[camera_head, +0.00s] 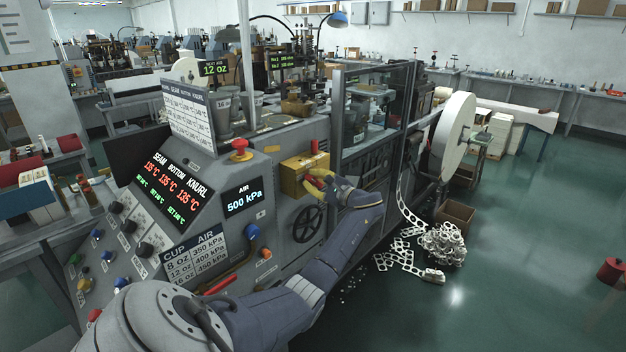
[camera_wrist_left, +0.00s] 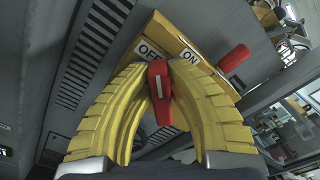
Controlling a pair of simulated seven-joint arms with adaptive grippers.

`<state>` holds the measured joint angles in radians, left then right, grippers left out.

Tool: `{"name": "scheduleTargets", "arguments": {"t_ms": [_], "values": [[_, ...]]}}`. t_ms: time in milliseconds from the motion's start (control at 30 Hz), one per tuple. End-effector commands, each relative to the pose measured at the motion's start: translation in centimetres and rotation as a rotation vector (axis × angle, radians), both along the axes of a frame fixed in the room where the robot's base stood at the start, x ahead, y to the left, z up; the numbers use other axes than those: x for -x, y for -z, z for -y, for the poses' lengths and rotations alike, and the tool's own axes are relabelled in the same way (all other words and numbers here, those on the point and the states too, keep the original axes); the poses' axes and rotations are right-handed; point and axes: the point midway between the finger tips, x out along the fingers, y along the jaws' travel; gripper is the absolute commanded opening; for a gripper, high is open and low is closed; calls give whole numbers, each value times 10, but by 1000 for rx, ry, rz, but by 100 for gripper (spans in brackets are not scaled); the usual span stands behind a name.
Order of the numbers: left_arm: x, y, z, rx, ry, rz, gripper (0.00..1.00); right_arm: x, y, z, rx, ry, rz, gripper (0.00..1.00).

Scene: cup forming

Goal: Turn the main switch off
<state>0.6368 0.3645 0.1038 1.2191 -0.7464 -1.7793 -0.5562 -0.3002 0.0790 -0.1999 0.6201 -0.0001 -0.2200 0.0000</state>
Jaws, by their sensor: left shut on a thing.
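The main switch is a yellow box (camera_head: 292,178) on the machine's side, above a black handwheel. In the left wrist view its yellow face (camera_wrist_left: 215,30) carries an OFF label (camera_wrist_left: 148,51) and an ON label (camera_wrist_left: 188,56). A red handle with a white line (camera_wrist_left: 160,95) stands between my yellow fingers; its upper end is by the OFF label, left of ON. My left gripper (camera_head: 322,183) is at the box's right front, shut on this handle. The fingers hide part of the box's lower face. My right gripper is not in view.
A red lever (camera_wrist_left: 235,58) sticks out from the box's side; it also shows upright in the head view (camera_head: 314,147). The handwheel (camera_head: 307,223) is just below. A red mushroom button (camera_head: 239,145) stands to the left. A paper reel (camera_head: 452,135) and scrap (camera_head: 440,245) lie to the right.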

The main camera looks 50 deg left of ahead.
Motion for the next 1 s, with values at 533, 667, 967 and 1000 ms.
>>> {"name": "scheduleTargets", "arguments": {"t_ms": [533,667,967,1000], "values": [[6,11,1,-61,-1,495,0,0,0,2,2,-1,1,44],[7,13,1,-74,-1,586,0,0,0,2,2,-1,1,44],[7,16,0,-94,-2,732,0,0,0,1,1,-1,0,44],[8,16,0,-96,-2,743,0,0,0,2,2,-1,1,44]]}}
